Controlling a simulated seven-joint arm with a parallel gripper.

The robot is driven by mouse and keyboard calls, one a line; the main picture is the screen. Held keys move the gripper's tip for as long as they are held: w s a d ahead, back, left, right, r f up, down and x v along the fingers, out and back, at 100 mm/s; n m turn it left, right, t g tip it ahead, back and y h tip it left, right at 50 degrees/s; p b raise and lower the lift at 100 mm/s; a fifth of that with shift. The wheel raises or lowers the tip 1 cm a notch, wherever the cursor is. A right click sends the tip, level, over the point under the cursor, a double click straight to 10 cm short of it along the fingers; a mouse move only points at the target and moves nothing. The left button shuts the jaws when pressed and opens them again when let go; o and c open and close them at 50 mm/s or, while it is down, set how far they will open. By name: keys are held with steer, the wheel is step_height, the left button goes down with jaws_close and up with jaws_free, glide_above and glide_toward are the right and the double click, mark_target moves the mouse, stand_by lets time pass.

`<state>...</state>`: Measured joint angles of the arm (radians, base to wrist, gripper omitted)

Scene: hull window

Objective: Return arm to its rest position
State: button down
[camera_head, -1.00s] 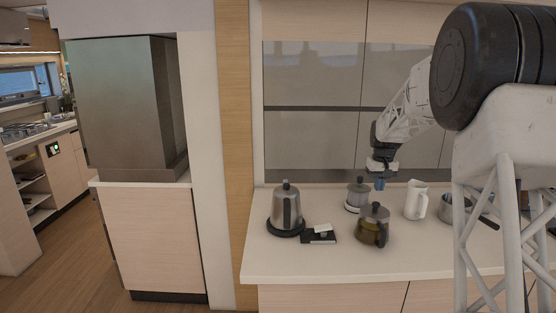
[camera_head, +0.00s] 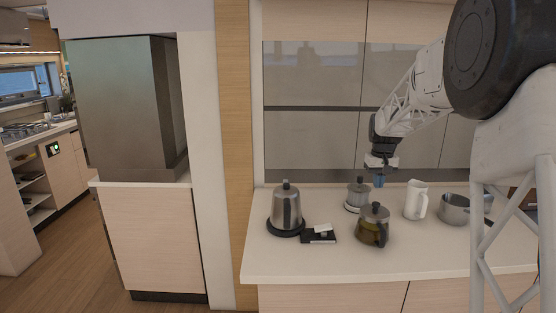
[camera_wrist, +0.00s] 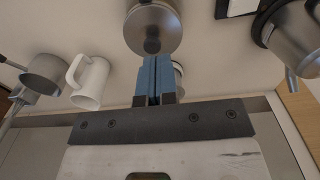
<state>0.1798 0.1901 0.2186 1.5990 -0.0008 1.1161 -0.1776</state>
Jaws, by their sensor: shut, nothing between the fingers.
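My gripper (camera_head: 379,181) hangs above the white counter (camera_head: 290,262), pointing down, with its blue fingers together and nothing between them. In the wrist view the shut blue fingers (camera_wrist: 154,80) show in the middle. My arm reaches in from the right side of the head view. In the head view the fingers are just above and behind the glass teapot (camera_head: 373,226) and to the right of a small grey lidded pot (camera_head: 357,193). They look apart from both.
A steel kettle (camera_head: 286,212) stands on a dark base at the left, beside a black tray (camera_head: 318,236) with a white item. A white jug (camera_head: 415,200) and a saucepan (camera_head: 454,209) stand to the right. The counter's front strip is clear. Grey panels (camera_head: 310,120) rise behind.

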steer(key=s+a+r, duration=0.2)
steer(key=s+a, duration=0.1)
steer(key=s, duration=0.6)
steer(key=s+a+r+t, duration=0.15)
steer(key=s+a, duration=0.25)
steer(key=s, duration=0.5)
steer(key=s+a+r, duration=0.3)
steer(key=s, duration=0.6)
steer(key=s+a+f, duration=0.1)
steer(key=s+f, duration=0.1)
steer(key=s, duration=0.6)
steer(key=s+a+f, duration=0.2)
steer(key=s+f, duration=0.1)
steer(key=s, duration=0.6)
steer(key=s+a+f, duration=0.1)
steer(key=s+f, duration=0.1)
steer(key=s, duration=0.6)
steer(key=shift+s+a+f+t, duration=0.2)
steer(key=shift+a+f+t, duration=0.05)
steer(key=shift+t, duration=0.2)
steer(key=c, duration=1.8)
jaws_free()
